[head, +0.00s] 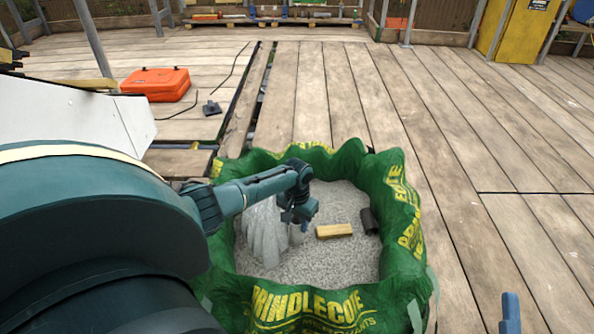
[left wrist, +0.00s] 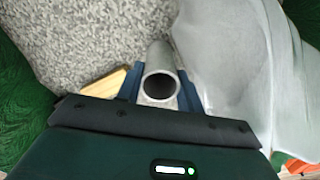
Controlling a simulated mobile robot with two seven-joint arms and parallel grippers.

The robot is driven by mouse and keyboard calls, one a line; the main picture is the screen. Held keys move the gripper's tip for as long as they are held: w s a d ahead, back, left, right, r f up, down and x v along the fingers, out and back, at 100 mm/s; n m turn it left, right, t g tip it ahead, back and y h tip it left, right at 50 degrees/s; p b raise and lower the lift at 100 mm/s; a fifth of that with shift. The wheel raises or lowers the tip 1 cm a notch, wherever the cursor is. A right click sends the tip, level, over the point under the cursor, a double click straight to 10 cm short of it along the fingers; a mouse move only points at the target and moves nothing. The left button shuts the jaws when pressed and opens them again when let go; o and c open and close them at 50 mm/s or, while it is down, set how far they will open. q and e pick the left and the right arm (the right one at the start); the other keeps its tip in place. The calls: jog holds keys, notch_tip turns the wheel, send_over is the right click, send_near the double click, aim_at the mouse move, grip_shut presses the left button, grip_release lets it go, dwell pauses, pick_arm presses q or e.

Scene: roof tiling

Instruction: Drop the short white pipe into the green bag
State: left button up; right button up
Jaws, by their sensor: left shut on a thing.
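The green bag (head: 404,205) stands open on the deck, with grey gravel filling its bottom. My left gripper (head: 299,212) reaches in over the rim and is above the gravel. In the left wrist view my left gripper (left wrist: 162,90) is shut on the short white pipe (left wrist: 160,60), whose round open end faces the camera. In the head view the pipe is mostly hidden by the gripper. A blue tip at the bottom right edge seems to be part of my right gripper (head: 511,312); its jaws cannot be made out.
Inside the bag lie a wooden block (head: 334,231), a dark piece (head: 370,221) and a crumpled pale translucent sheet (head: 264,236). An orange case (head: 155,84) sits on the deck at the back left. The plank deck (head: 470,130) on the right is clear.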

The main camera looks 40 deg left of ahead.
pick_arm(q)
notch_tip(320, 180, up, 2)
jog(key=shift+r+p, duration=0.2)
jog(key=shift+p, duration=0.35)
notch_tip(320, 180, up, 6)
jog(key=p, duration=0.3)
jog(key=shift+p, duration=0.3)
jog(key=shift+r, duration=0.4)
pick_arm(e)
jog(key=f+h, duration=0.1)
jog(key=s+f+m+g+h, duration=0.1)
jog(key=shift+d+f, duration=0.15)
jog(key=shift+f, duration=0.15)
pick_arm(q)
jog(key=shift+w, duration=0.1)
